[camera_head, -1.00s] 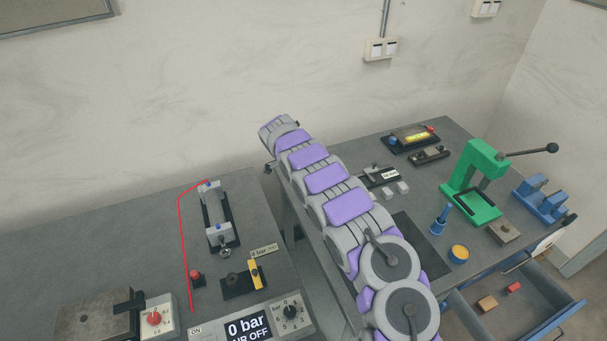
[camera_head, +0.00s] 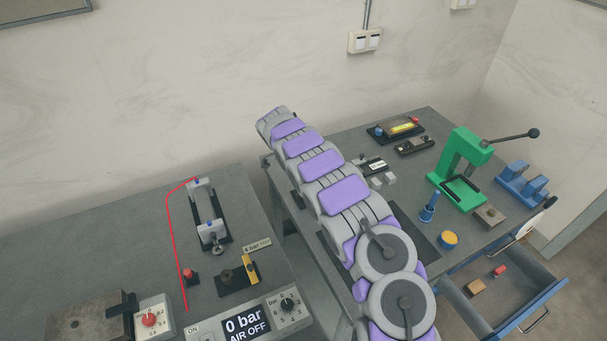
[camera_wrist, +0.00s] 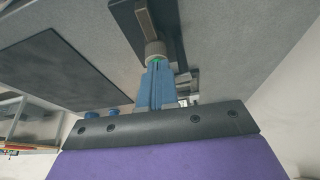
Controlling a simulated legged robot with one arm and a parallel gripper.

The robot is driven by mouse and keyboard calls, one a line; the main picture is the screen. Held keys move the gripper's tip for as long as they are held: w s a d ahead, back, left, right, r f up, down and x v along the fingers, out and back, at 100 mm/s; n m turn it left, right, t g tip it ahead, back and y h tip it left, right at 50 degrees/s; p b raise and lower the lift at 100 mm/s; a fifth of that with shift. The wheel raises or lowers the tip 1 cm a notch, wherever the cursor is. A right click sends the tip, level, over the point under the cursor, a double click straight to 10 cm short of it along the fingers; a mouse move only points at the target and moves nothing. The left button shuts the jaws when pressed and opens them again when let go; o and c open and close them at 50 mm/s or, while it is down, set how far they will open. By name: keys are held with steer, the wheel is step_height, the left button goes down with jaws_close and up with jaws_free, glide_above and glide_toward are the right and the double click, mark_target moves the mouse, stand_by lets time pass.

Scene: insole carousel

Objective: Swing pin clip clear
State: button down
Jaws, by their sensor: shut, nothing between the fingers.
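In the wrist view, my gripper (camera_wrist: 157,70) has its blue fingers closed together with nothing between them. The tips are at a grey round knob (camera_wrist: 155,48) on a dark fixture (camera_wrist: 128,14) with a tan bar (camera_wrist: 147,20); I cannot tell whether they touch it. A small green spot shows at the tips. I cannot tell which part is the pin clip. In the head view my arm hides the gripper.
The left bench holds a cylinder unit (camera_head: 209,217), a yellow-barred block (camera_head: 249,268) and a panel reading 0 bar, AIR OFF (camera_head: 246,322). The right bench holds a green press (camera_head: 458,170), a blue stand (camera_head: 521,185) and a yellow-topped pot (camera_head: 449,239). A drawer (camera_head: 515,283) stands open.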

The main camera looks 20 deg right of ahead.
steer(key=shift+s+d+n, duration=0.25)
steer(key=shift+d+n, duration=0.05)
steer(key=shift+d, duration=0.1)
steer(key=shift+d+b, duration=0.7)
steer(key=shift+d, duration=0.1)
steer(key=shift+a, duration=0.7)
steer(key=shift+w+a+f+b, duration=0.1)
steer(key=shift+w+b, duration=0.35)
steer(key=shift+w, duration=0.05)
steer(key=shift+a, duration=0.15)
steer(key=shift+s+a, duration=0.1)
steer(key=shift+a, duration=0.05)
